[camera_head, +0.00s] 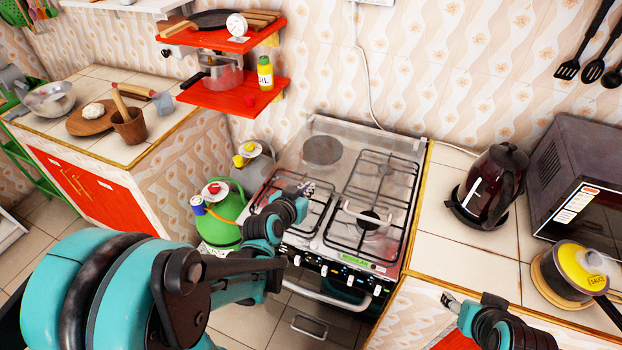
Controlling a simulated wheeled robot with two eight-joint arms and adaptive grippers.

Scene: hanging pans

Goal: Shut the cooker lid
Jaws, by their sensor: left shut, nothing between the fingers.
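The cooker (312,248) stands against the wall, its hob with black grates and a round dark plate facing up. My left gripper (306,188) is shut and empty over the left part of the hob, apart from the pale handle. My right gripper (449,302) is low at the right, in front of the counter, away from the lid; its fingers are not clear enough to judge.
A green gas cylinder (220,222) stands left of the cooker. Red shelves (235,95) hold a pot, a pan and an oil bottle. On the right counter are a kettle (490,185), a microwave (575,170) and a yellow-lidded saucepan (578,270). Utensils hang at upper right.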

